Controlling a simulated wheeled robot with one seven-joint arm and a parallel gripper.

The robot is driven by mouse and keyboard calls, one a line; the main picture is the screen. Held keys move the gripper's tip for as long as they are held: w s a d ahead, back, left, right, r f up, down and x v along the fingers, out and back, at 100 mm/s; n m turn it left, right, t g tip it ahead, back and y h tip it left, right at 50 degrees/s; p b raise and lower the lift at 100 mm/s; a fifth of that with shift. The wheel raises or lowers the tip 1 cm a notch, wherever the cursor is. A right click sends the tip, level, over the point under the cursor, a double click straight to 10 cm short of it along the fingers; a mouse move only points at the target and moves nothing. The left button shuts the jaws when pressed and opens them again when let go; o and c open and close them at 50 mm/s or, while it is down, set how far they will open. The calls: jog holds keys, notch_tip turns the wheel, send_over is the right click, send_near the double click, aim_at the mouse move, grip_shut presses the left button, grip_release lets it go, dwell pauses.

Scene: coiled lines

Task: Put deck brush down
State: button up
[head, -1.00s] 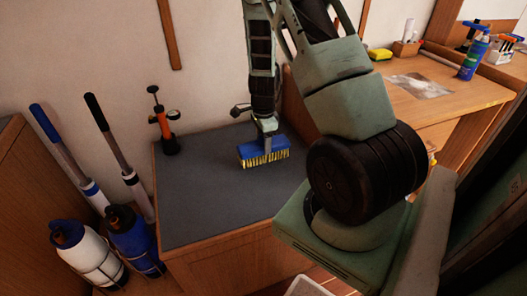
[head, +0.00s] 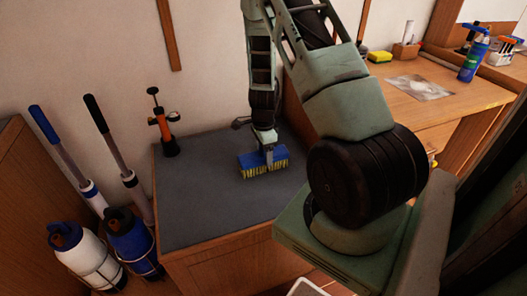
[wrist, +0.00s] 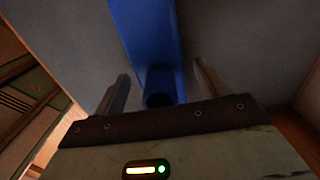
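The deck brush (head: 251,161) has a blue block and yellow bristles. It is upright, bristles down, at the dark grey top (head: 200,205) of a wooden cabinet; its bristles appear to rest on that surface. My gripper (head: 268,160) points down over the brush, with one finger in front of the block. In the wrist view the blue block (wrist: 150,35) lies between my two fingers, with a narrow gap on each side, so the gripper looks open around it. The far finger is hidden in the head view.
An orange and black pump tool (head: 164,128) stands at the back left of the cabinet top. Blue and white bottles (head: 88,255) and two poles stand left of the cabinet. A wooden desk (head: 460,107) with small items is at the right. The front of the top is clear.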

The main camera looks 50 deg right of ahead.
notch_tip(320, 180, up, 12)
jog(key=p, duration=0.1)
jog(key=shift+r+p, duration=0.2)
jog(key=shift+p, duration=0.2)
jog(key=a+r+n+y, duration=0.1)
jog(key=a+r+n, duration=0.2)
jog(key=a+n, duration=0.35)
jog(key=a+r+n, duration=0.2)
jog(key=a+n, duration=0.1)
jog(key=a, duration=0.7)
jog(key=a+r+n+y, duration=0.1)
jog(key=a+r+n, duration=0.25)
jog(key=a, duration=0.45)
jog(key=s+a+r+n, duration=0.2)
jog(key=s+a+n, duration=0.6)
jog(key=n, duration=0.1)
jog(key=s+a+r+n+h, duration=0.1)
jog(key=s+a+r+n, duration=0.2)
jog(key=s+a+n, duration=0.5)
jog(key=shift+s+n, duration=0.55)
jog(key=shift+n, duration=0.55)
notch_tip(320, 180, up, 6)
jog(key=p, duration=0.6)
